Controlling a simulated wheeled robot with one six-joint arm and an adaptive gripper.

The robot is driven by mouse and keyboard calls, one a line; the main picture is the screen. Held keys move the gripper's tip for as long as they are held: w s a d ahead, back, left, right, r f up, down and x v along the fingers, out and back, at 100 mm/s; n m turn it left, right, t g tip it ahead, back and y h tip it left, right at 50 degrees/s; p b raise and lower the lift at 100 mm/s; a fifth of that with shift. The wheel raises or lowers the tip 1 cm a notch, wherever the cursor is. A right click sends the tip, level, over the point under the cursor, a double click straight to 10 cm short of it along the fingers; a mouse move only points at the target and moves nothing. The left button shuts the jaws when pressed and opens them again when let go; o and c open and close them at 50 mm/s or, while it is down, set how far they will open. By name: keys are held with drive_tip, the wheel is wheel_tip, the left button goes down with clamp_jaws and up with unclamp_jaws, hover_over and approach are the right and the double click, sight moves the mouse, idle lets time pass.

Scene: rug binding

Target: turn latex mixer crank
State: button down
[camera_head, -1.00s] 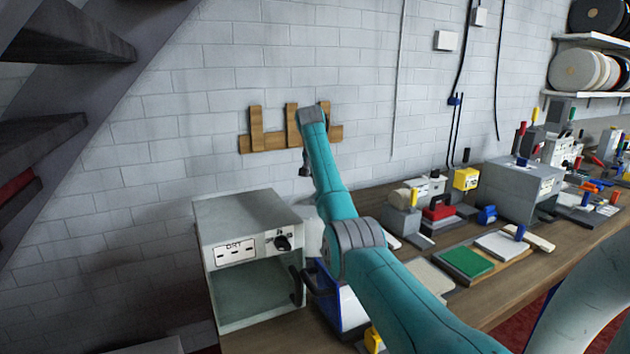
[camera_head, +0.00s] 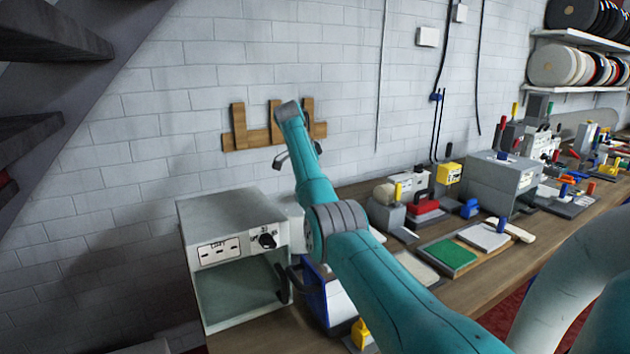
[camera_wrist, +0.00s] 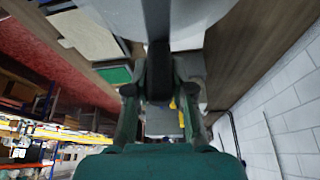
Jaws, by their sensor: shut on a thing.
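In the wrist view my gripper (camera_wrist: 159,90) has its two fingers closed around a dark upright bar (camera_wrist: 157,55), which looks like the mixer's crank handle. The bar runs up in front of a large pale rounded body (camera_wrist: 205,12), likely the mixer drum. In the head view my teal arm reaches over the bench toward the wall, and a small dark finger (camera_head: 280,161) shows beside its far end. A pale rounded part (camera_head: 291,208), likely the mixer, shows beside the arm. The arm hides most of it, and the grip itself is not visible there.
A grey oven-like box (camera_head: 215,215) with a knob stands left of the arm. A blue-and-white container (camera_head: 338,305) is close beside the arm. A green pad (camera_head: 448,255) and several tools cover the bench to the right. A wooden rack (camera_head: 240,138) hangs on the wall behind.

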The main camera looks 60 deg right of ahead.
drive_tip(key=shift+s+a+m, duration=0.15)
drive_tip(key=shift+m, duration=0.45)
drive_tip(key=shift+a, duration=0.1)
drive_tip(key=c, duration=1)
unclamp_jaws()
drive_tip(key=shift+r, duration=0.1)
drive_tip(key=v, duration=0.7)
